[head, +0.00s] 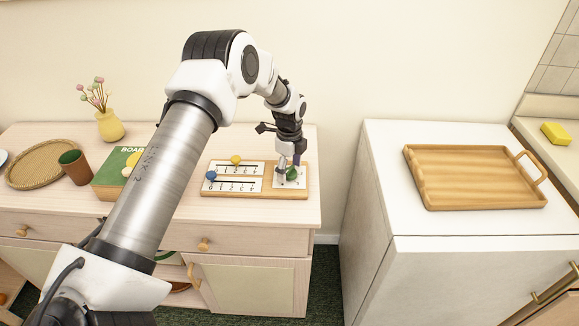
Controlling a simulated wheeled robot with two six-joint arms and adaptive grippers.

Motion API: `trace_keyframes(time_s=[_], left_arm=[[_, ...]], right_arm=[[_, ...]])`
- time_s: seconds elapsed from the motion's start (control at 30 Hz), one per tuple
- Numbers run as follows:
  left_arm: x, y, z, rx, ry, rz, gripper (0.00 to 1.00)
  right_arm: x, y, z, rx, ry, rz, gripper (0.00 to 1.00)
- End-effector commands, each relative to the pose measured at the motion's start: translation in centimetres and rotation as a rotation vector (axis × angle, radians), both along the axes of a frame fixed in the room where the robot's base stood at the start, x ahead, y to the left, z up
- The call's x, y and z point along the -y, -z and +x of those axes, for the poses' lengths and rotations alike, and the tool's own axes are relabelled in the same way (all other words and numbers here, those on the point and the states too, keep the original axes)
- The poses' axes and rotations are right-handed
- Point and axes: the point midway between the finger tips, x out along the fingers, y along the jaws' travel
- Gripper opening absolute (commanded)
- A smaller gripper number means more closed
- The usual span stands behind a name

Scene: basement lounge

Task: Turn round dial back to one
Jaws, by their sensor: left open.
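A wooden board (257,188) lies on the light wooden cabinet, near its right end. It has two white slider scales on its left part, one with a yellow knob (235,160) and one with a blue knob (211,175). A green round dial (292,173) sits on a white panel at the board's right. My left gripper (287,173) is open and points down at the dial, with its fingers at the dial and partly covering it. I cannot tell whether they touch it. The dial's pointer and number are too small to read. My right gripper is not in view.
A green box (110,177), a brown cup (74,168), a woven tray (37,171) and a yellow flower vase (110,126) stand on the cabinet's left part. A wooden tray (412,181) lies on the white unit at right, across a gap.

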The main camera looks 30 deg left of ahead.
Motion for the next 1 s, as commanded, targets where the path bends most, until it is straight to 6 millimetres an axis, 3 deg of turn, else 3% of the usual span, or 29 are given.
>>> trace_keyframes(time_s=[0.1, 0.27, 0.67, 1.0], left_arm=[[0.01, -0.03, 0.01, 0.0, 0.0, 0.0, 0.71], [0.01, -0.02, 0.0, 0.0, 0.0, 0.0, 0.14], [0.0, 0.1, -0.08, -0.003, -0.028, 0.0, 0.13], [0.02, 0.14, -0.16, -0.005, -0.206, 0.0, 0.13]], right_arm=[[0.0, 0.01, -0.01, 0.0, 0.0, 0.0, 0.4], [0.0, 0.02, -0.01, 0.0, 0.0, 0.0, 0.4], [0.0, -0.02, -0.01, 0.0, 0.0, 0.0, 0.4], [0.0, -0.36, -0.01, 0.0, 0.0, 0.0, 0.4]])
